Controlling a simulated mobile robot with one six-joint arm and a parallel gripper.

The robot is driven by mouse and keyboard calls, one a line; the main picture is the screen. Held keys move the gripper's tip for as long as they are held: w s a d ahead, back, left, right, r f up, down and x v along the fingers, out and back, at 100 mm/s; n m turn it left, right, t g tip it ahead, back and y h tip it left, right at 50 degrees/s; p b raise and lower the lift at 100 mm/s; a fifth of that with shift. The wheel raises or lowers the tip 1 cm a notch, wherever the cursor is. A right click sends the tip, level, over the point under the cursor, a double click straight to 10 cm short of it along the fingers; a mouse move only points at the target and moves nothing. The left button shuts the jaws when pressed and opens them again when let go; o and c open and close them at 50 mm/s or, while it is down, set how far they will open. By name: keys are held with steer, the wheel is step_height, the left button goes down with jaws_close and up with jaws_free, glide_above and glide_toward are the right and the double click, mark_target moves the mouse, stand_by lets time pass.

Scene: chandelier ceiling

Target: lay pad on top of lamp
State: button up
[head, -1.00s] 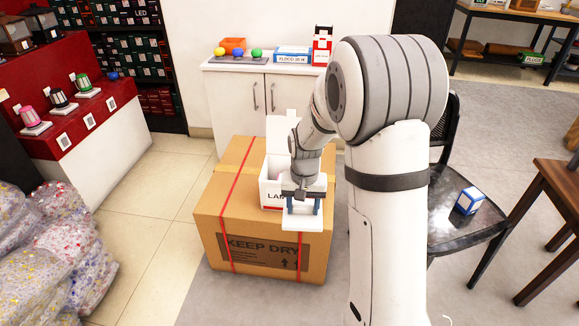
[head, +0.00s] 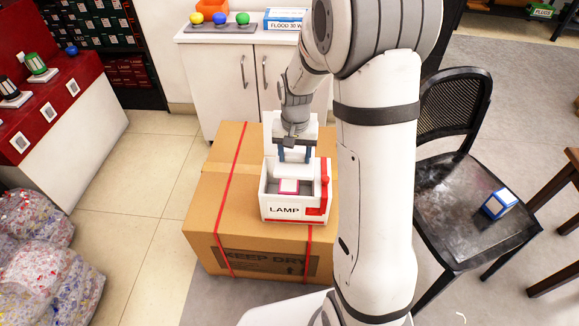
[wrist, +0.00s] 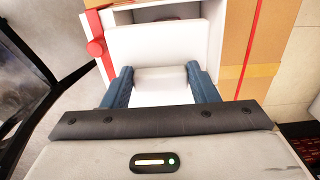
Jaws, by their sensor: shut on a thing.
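The lamp (head: 289,186), with a pink part showing, sits inside an open white box labelled LAMP (head: 283,211). My gripper (head: 294,153) is shut on the white pad (head: 295,157) at the back part of this box, behind the lamp in the head view. In the wrist view my gripper (wrist: 160,86) has its blue fingers on either side of a white block of the pad (wrist: 160,77). A white panel (wrist: 155,45) lies beyond the fingers there and the lamp is hidden. I cannot tell whether the pad touches anything.
The lamp box stands on a large cardboard carton (head: 215,195) with red straps. A red clasp (head: 325,181) is at its right side. A black chair (head: 450,200) with a blue and white box (head: 499,203) stands right. A white cabinet (head: 225,85) is behind.

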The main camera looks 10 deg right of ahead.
steer(key=shift+w, duration=0.25)
steer(key=shift+f, duration=0.25)
step_height(320, 180, down, 5)
steer(key=b, duration=0.4)
steer(key=shift+f+b, duration=0.2)
steer(key=shift+b, duration=0.2)
steer(key=o, duration=1)
steer(key=shift+o, duration=0.2)
steer(key=shift+r+p, duration=1.35)
steer(key=shift+r, duration=2.6)
